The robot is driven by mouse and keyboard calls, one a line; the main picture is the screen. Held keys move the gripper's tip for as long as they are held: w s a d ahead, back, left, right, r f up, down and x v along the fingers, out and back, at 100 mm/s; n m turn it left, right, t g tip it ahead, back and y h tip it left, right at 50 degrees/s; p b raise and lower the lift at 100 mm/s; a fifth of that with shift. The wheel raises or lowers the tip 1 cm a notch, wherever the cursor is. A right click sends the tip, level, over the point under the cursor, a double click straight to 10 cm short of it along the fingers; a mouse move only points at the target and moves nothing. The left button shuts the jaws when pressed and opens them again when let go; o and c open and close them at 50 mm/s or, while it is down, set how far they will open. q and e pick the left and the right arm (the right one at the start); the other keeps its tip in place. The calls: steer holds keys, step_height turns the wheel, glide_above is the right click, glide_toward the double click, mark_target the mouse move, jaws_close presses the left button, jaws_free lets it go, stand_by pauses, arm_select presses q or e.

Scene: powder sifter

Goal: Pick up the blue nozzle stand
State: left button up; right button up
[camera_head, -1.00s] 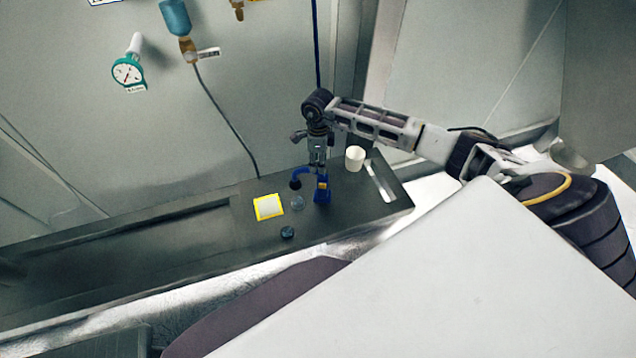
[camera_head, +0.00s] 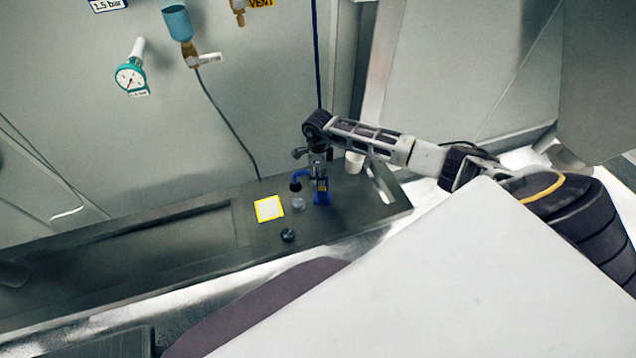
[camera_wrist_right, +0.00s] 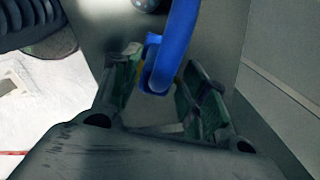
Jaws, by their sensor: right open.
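The blue nozzle stand (camera_head: 322,194) stands upright on the dark bench, with a curved blue arm reaching left to a dark nozzle (camera_head: 296,184). My right gripper (camera_head: 319,174) is directly above and around the stand's upper part, pointing down. In the right wrist view the blue stand (camera_wrist_right: 176,45) passes between the two green-padded fingers of my right gripper (camera_wrist_right: 162,95). The fingers are open, with a gap on the right side; whether the left finger touches the stand I cannot tell. My left gripper is not in view.
A yellow-edged white pad (camera_head: 268,208), a small clear dish (camera_head: 298,204) and a dark round cap (camera_head: 288,235) lie left of the stand. A white cup (camera_head: 354,163) stands close at right, partly behind my arm.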

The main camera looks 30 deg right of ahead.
jaws_close()
steer(key=shift+w+r, duration=0.1)
steer(key=shift+r, duration=0.05)
stand_by(0.5)
steer(key=shift+r, duration=0.45)
step_height(320, 180, up, 9)
steer(key=shift+f+b, duration=0.1)
steer(key=shift+b, duration=0.65)
